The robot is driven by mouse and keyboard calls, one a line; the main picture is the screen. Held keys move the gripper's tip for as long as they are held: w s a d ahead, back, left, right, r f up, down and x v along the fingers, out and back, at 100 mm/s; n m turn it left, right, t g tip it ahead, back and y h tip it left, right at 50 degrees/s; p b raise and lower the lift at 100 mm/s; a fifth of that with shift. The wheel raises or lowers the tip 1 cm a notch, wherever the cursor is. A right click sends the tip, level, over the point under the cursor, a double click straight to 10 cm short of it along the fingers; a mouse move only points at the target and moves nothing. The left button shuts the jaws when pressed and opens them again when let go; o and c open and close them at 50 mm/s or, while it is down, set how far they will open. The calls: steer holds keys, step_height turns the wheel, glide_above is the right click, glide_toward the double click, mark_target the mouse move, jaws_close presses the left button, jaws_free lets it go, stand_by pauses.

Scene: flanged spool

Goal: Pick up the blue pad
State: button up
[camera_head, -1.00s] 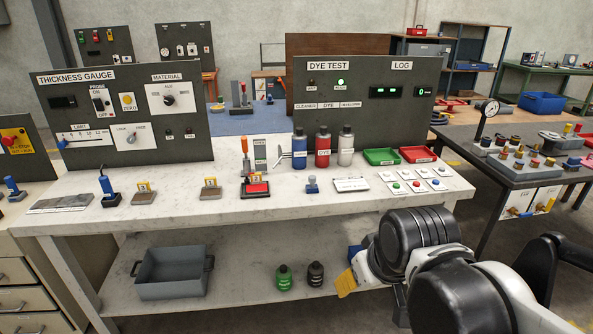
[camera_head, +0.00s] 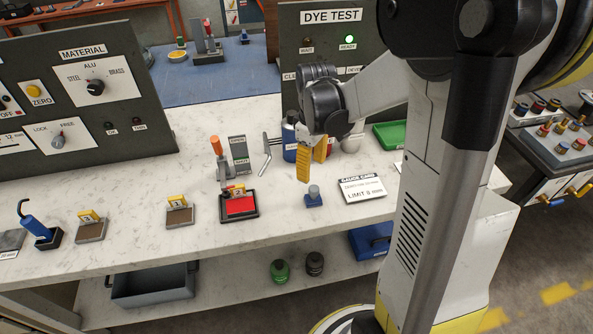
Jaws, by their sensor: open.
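A small blue pad (camera_head: 313,201) with a grey knob on top stands upright on the pale worktop (camera_head: 275,243). It is close to the front edge, left of the white gauge card. My gripper (camera_head: 311,166) is open, with its yellow fingers pointing down. In the picture the fingertips are just above the pad's knob. They look apart from it, but the exact gap cannot be told. Nothing shows between the fingers.
A black tray with a red surface (camera_head: 239,206) and an orange-handled tool (camera_head: 217,150) stand to the left. The gauge card (camera_head: 361,188) is close on the right. Bottles, including a blue one (camera_head: 290,141), and a green tray (camera_head: 391,135) are behind my gripper.

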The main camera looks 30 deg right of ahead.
mark_target(314, 188)
steer(key=f, duration=0.1)
steer(key=f+b, duration=0.1)
steer(key=f, duration=0.2)
steer(key=shift+s+f+b, duration=0.2)
steer(key=shift+s+b, duration=0.1)
steer(key=shift+s, duration=0.05)
steer(key=f+b, duration=0.1)
steer(key=f, duration=0.1)
steer(key=f+b, duration=0.1)
steer(key=f, duration=0.3)
steer(key=shift+s+d+b, duration=0.1)
steer(key=shift+d+b, duration=0.2)
steer(key=shift+b, duration=0.1)
steer(key=shift+r, duration=0.15)
jaws_close()
